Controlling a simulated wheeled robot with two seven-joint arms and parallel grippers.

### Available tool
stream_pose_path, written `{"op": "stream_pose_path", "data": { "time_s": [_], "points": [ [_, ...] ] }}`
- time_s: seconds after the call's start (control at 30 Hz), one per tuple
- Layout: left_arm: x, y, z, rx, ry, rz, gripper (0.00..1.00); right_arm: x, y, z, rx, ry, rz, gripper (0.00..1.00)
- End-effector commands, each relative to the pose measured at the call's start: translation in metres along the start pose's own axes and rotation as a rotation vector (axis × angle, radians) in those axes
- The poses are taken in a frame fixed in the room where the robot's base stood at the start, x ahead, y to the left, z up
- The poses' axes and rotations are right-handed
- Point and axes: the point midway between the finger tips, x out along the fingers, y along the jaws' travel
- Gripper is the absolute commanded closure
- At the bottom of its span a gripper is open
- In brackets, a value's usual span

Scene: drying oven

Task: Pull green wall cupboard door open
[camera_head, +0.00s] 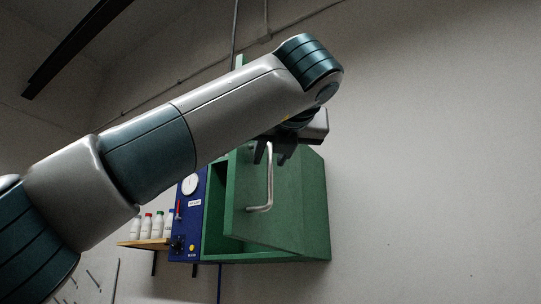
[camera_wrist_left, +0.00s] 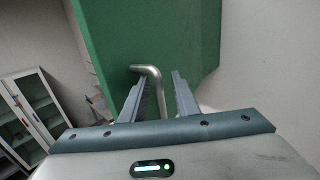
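The green wall cupboard (camera_head: 318,200) hangs on the wall, with its door (camera_head: 241,200) standing partly open. A dark gap shows along the door's left side, into the cupboard. A bent metal handle (camera_head: 270,185) is on the door; it also shows in the left wrist view (camera_wrist_left: 150,72). My left gripper (camera_head: 273,158) is at the upper part of the handle. In the left wrist view my left gripper (camera_wrist_left: 160,85) has its fingers apart, with the handle bar between them, nearer the left finger. Whether a finger touches it I cannot tell. My right gripper is out of view.
A blue oven panel (camera_head: 188,215) with a round gauge adjoins the cupboard's left side. Several white bottles (camera_head: 147,225) stand on a wooden shelf (camera_head: 143,243) further left. A white glass-door cabinet (camera_wrist_left: 35,110) shows in the wrist view. The wall right of the cupboard is clear.

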Motion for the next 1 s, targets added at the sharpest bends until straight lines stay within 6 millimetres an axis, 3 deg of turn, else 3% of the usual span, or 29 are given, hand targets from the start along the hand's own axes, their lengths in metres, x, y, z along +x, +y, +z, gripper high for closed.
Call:
{"op": "stream_pose_path", "data": {
  "time_s": [0.47, 0.67, 0.93, 1.0],
  "points": [
    [-0.010, -0.002, -0.004, 0.003, 0.004, -0.001, 0.72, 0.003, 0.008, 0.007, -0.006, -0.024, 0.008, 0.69],
    [-0.037, -0.002, -0.005, 0.003, 0.003, -0.002, 0.72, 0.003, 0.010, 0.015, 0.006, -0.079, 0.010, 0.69],
    [-0.091, -0.003, -0.005, 0.004, 0.001, -0.002, 0.72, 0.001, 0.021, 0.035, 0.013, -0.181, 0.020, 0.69],
    [-0.105, -0.003, -0.004, 0.004, 0.002, -0.002, 0.72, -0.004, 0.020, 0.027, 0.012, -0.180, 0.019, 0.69]
  ]
}}
